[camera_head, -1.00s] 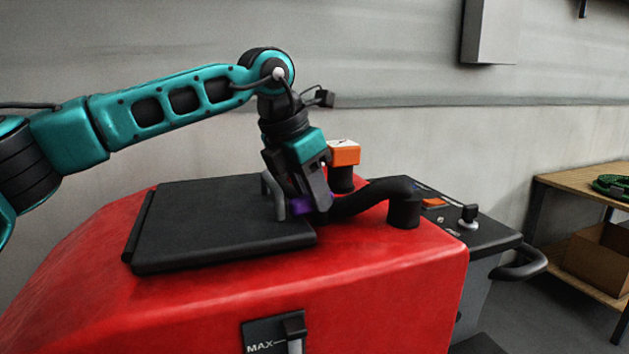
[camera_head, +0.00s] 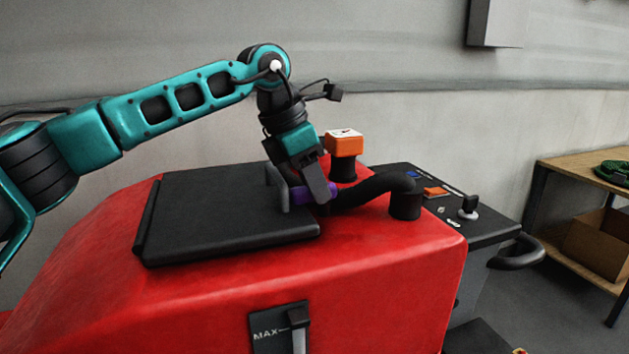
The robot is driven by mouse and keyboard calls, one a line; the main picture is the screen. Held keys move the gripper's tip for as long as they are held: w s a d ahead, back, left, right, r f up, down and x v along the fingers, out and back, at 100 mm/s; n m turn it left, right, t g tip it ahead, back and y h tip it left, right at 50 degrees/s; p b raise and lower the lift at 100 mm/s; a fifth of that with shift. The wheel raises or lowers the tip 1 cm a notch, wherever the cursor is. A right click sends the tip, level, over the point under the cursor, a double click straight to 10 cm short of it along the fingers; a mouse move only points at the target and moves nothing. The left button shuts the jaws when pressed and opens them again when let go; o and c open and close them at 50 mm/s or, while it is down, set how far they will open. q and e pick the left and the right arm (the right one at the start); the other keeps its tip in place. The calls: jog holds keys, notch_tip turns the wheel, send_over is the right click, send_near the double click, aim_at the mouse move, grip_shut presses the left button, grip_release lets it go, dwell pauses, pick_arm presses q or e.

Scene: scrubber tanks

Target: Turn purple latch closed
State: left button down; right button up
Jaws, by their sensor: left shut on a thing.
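The purple latch (camera_head: 300,195) sits at the right edge of the flat black lid (camera_head: 215,222) on top of the red scrubber tank (camera_head: 380,262). My left gripper (camera_head: 318,193) comes down from above and is shut on the purple latch. Its fingers hide part of the latch, so its exact angle is hard to tell. A grey bracket (camera_head: 277,187) stands on the lid just left of the latch. My right gripper is not in view.
A black hose (camera_head: 375,188) curves right behind the gripper. An orange-topped black post (camera_head: 344,146) stands close behind. A black control panel (camera_head: 440,205) with a knob lies to the right. A wooden shelf (camera_head: 590,165) holds a box.

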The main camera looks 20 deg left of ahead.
pick_arm(q)
jog(key=c, duration=0.9)
grip_release()
jog(key=shift+c, duration=0.2)
jog(key=v, duration=1.3)
jog(key=shift+a, duration=0.15)
jog(key=shift+f, duration=0.1)
